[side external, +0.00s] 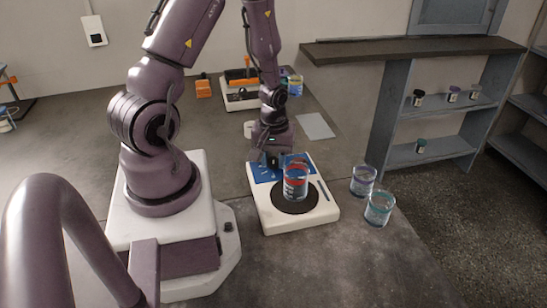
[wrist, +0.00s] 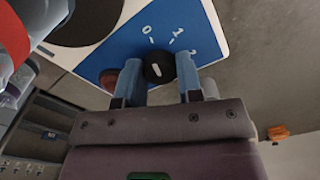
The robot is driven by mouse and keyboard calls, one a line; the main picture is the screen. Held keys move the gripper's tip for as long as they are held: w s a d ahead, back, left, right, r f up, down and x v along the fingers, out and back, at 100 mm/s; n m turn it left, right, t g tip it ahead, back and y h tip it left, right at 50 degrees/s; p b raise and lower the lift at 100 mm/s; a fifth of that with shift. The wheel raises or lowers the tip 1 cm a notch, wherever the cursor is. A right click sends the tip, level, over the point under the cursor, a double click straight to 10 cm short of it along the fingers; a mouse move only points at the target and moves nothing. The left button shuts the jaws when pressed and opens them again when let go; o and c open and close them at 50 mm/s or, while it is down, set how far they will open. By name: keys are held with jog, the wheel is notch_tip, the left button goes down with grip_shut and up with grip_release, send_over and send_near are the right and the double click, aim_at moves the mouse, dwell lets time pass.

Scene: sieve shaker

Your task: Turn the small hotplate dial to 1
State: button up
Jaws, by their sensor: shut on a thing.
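The small hotplate (side external: 266,217) is a white unit with a blue panel and a round black plate. A glass beaker (side external: 296,180) with red markings or contents stands on the plate. The black dial (wrist: 158,68) has a white pointer line and sits on the blue panel, with printed 0, 1 and 2 beyond it. The line stands roughly upright in the wrist view; which number it meets is unclear. My gripper (wrist: 159,80) is shut on the dial, one blue fingertip on each side. In the side view my gripper (side external: 271,160) is low over the panel and obscures the dial.
Two glass beakers (side external: 363,181) (side external: 379,208) stand right of the hotplate. A grey sheet (side external: 315,126), an orange block (side external: 203,88) and another white device (side external: 238,98) lie farther back. Shelves with small jars (side external: 418,98) stand at the right. The front bench is clear.

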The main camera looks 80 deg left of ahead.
aim_at(273, 160)
jog(key=m, duration=0.9)
jog(key=shift+m, duration=0.3)
dwell(0.3)
jog(key=o, duration=0.9)
notch_tip(273, 160, up, 13)
dwell(0.6)
